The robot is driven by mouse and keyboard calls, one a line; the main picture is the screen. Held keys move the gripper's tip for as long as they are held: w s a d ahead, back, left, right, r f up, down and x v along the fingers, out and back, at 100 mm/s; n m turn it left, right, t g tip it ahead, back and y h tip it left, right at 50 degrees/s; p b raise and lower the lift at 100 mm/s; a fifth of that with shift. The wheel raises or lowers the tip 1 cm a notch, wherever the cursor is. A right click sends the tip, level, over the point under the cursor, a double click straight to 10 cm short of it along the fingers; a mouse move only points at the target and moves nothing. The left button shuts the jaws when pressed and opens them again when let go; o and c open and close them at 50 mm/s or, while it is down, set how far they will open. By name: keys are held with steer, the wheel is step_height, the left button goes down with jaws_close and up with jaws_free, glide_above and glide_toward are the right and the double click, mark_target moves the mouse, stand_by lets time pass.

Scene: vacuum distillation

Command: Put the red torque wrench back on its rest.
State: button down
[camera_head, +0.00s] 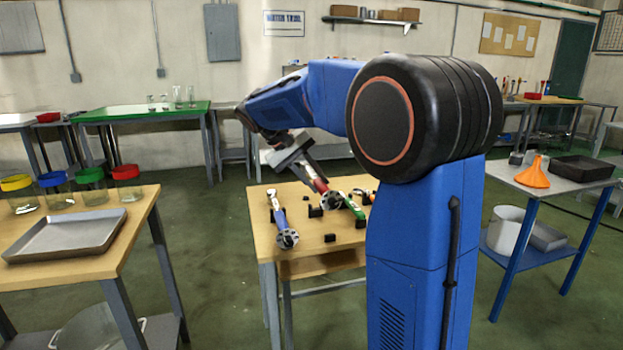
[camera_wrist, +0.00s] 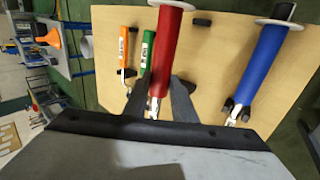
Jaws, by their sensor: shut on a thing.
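The red torque wrench (camera_head: 320,185) has a red grip and a metal shaft. In the head view the wrench slants down from the gripper toward the lower right. Small black rest blocks (camera_head: 330,238) stand bare on the table, another (camera_head: 315,211) further back. Which of them belong to the red wrench I cannot tell.
A blue wrench (camera_wrist: 262,65) lies to the right of the red one in the wrist view, a green wrench (camera_wrist: 147,52) and an orange wrench (camera_wrist: 123,50) to its left. The green wrench (camera_head: 352,207) is close by in the head view. My arm hides the table's right part.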

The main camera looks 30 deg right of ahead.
steer(key=shift+s+r, duration=0.1)
steer(key=shift+s, duration=0.05)
steer(key=shift+s, duration=0.1)
steer(key=shift+f, duration=4.55)
steer(key=c, duration=1.4)
jaws_free()
steer(key=shift+f, duration=0.1)
steer(key=shift+a, duration=0.1)
